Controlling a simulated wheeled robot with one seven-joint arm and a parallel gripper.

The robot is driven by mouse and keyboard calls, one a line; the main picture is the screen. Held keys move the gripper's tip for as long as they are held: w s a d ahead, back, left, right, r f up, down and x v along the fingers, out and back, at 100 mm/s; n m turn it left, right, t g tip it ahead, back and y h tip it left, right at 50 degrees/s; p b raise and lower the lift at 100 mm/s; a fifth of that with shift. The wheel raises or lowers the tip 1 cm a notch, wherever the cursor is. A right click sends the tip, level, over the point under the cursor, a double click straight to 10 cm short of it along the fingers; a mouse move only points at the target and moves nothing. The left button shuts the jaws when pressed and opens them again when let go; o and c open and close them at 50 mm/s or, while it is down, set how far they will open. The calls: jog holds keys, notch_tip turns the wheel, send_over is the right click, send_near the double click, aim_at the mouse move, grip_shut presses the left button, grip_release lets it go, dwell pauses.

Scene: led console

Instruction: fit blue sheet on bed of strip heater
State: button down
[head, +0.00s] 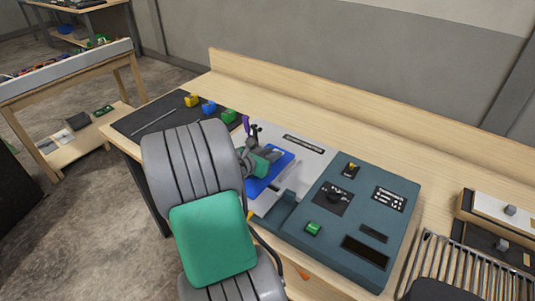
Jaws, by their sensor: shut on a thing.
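The blue sheet (263,184) is partly hidden behind my arm and gripper. It is over the light grey bed (314,158) of the strip heater, near the bed's left part. My gripper (272,172) is shut on the blue sheet. I cannot tell whether the sheet touches the bed or is held just above it. The strip heater's dark teal console (365,222) joins the bed on the right, with a dark knob, a green button and a yellow-topped switch.
A slatted rack (460,268) stands at the right. A low wooden back board (330,105) runs behind. Bare bench lies behind the heater.

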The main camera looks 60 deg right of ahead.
jog(key=shift+w+a+f+p, duration=0.1)
jog(key=shift+a+f+p, duration=0.1)
jog(key=shift+p, duration=0.3)
dwell(0.4)
jog(key=shift+f+b, duration=0.45)
jog(key=shift+f, duration=0.7)
dwell(1.4)
jog(key=c, duration=1.2)
grip_release()
jog(key=shift+o, duration=0.2)
jog(key=v, duration=0.7)
jog(key=shift+a+r+b, duration=0.2)
jog(key=shift+a+b, duration=0.1)
jog(key=shift+a, duration=0.05)
